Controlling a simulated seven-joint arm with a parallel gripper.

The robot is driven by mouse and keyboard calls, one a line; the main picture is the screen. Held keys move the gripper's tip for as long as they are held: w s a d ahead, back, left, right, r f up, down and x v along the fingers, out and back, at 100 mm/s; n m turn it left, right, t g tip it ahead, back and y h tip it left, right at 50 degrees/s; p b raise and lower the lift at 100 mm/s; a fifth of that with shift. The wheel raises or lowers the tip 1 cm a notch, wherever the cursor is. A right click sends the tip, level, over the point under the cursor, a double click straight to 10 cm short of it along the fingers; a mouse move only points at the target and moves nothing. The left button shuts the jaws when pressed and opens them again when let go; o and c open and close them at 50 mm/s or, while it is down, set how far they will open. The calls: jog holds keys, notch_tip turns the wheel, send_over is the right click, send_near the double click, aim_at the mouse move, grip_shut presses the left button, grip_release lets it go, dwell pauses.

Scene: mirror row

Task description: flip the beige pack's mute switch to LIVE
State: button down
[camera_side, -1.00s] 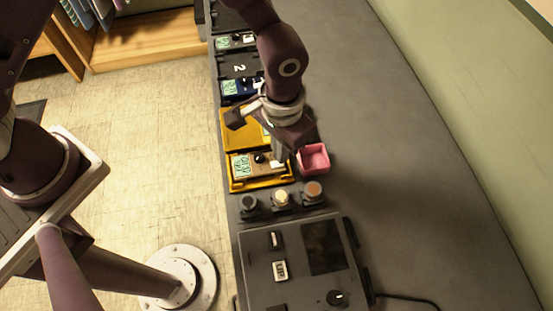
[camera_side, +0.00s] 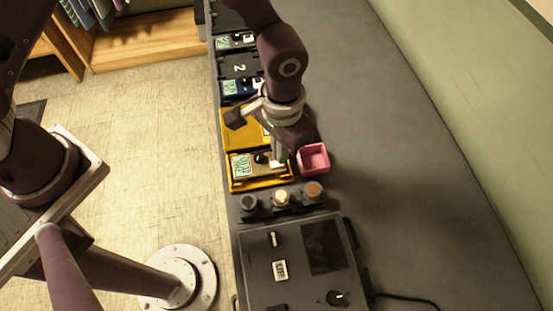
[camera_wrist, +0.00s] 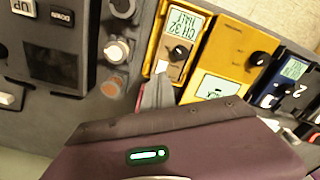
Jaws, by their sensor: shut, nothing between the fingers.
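The beige pack (camera_side: 244,165) sits in a yellow tray in the side view, with a greenish display and a black knob. In the wrist view the beige pack (camera_wrist: 173,70) shows its display at the top, the black knob below it, and a small white switch part (camera_wrist: 161,66) just beyond the fingertips. My gripper (camera_side: 277,163) is shut and empty, with its tips at the right end of the pack. In the wrist view my gripper (camera_wrist: 160,82) is right beside the switch; I cannot tell whether it touches. The fingers hide part of that end, and the switch position is unclear.
A pink open box (camera_side: 314,158) stands just right of my gripper. Several round knobs (camera_side: 281,198) and a grey console (camera_side: 262,262) lie nearer the camera. The counter's right side is clear.

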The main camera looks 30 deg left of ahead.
jog(key=shift+f, duration=0.95)
dwell(0.6)
jog(key=shift+r, duration=3.55)
